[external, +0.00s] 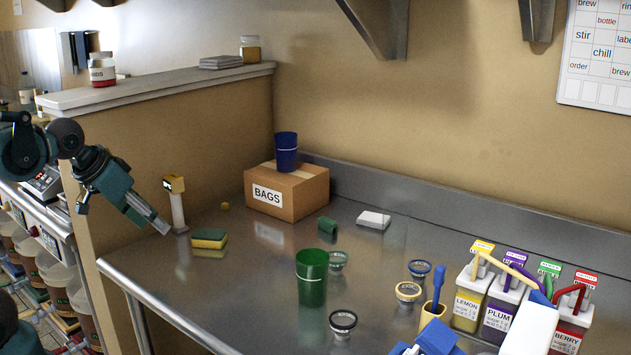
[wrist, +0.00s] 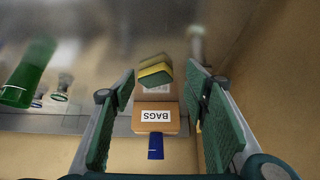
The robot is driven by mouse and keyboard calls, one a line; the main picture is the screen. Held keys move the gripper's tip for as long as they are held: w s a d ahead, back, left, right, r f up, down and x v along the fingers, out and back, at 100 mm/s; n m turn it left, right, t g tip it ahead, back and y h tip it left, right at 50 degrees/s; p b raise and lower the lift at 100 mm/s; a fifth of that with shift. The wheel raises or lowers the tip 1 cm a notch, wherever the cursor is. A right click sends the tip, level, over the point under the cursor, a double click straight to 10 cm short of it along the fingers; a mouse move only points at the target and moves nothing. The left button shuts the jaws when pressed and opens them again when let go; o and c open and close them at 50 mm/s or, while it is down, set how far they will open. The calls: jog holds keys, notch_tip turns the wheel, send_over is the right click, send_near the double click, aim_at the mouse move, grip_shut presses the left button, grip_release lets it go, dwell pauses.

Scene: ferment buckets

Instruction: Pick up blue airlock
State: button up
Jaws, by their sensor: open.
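A small clear piece with a blue rim (external: 419,269), which fits the blue airlock, stands on the steel counter right of centre in the external view. Similar pieces with a yellow rim (external: 408,292), a green rim (external: 338,261) and a black rim (external: 343,322) stand near it. My gripper (external: 160,226) is at the counter's left end, far from the blue one, near the sponge. In the wrist view my gripper (wrist: 160,85) has its fingers spread and nothing between them.
A green cup (external: 312,277) stands left of the airlocks. A BAGS box (external: 288,192) with a blue cup (external: 286,151) on top is at the back. A sponge (external: 209,238) lies near my gripper. Labelled containers (external: 467,305) crowd the right. The front-left counter is clear.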

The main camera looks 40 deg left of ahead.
jog(key=w+d+r+m+g+h+p, duration=0.15)
jog(key=w+d+r+m+p, duration=0.3)
jog(key=w+d+r, duration=0.5)
jog(key=m+g+h+p, duration=0.35)
jog(key=m+p, duration=0.55)
jog(key=p, duration=0.7)
send_over(420, 266)
jog(key=s+a, duration=0.2)
jog(key=s, duration=0.1)
notch_tip(420, 266, down, 11)
jog(key=shift+f+g+y, duration=0.2)
jog(key=shift+g+y, duration=0.1)
jog(key=shift+y, duration=0.1)
jog(key=shift+x, duration=1.3)
jog(key=shift+f, duration=0.1)
jog(key=shift+x, duration=2.5)
